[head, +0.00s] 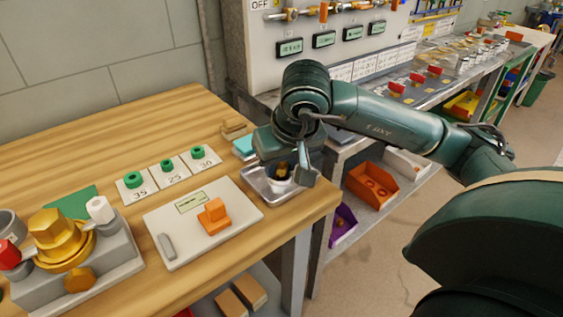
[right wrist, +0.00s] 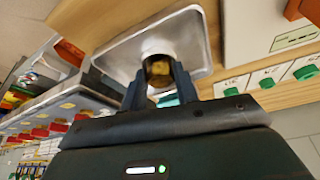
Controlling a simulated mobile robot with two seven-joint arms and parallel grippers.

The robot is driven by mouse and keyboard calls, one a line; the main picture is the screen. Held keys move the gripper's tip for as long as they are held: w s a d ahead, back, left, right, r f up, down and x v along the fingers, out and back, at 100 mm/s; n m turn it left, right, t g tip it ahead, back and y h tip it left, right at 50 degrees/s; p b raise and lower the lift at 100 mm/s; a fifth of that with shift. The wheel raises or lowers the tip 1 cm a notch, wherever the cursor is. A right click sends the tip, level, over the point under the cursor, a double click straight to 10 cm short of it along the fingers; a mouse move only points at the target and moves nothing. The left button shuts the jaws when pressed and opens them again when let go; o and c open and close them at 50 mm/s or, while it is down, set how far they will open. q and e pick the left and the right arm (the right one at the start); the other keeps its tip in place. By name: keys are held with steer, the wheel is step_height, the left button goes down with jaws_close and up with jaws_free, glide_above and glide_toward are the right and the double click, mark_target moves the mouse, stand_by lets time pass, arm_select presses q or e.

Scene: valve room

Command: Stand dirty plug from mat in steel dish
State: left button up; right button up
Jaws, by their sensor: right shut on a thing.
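The plug (head: 283,169) has a brown and gold end, which also shows between the fingers in the right wrist view (right wrist: 158,70). My right gripper (head: 294,172) is shut on it, pointing down over the steel dish (head: 255,186). The dish is a shallow tray at the right front corner of the wooden table; its wide rim shows in the right wrist view (right wrist: 198,48). The plug looks upright within the dish outline. A pale round part shows below it; I cannot tell whether it touches the dish floor. My left gripper is not in view.
A light board (head: 175,232) with an orange block (head: 213,217) lies left of the dish. Green rings (head: 133,180) sit on number cards behind it. A brass valve block (head: 60,240) is at far left. An orange bin (head: 372,186) stands beyond the table.

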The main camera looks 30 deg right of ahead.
steer(key=shift+s+f+b, duration=0.1)
steer(key=shift+f+b, duration=0.1)
steer(key=shift+b, duration=0.15)
stand_by(0.5)
steer(key=o, duration=1)
steer(key=shift+o, duration=0.7)
steer(key=shift+r+p, duration=0.45)
steer(key=shift+r, duration=0.1)
steer(key=shift+r+p, duration=2.25)
steer(key=shift+r, duration=1.3)
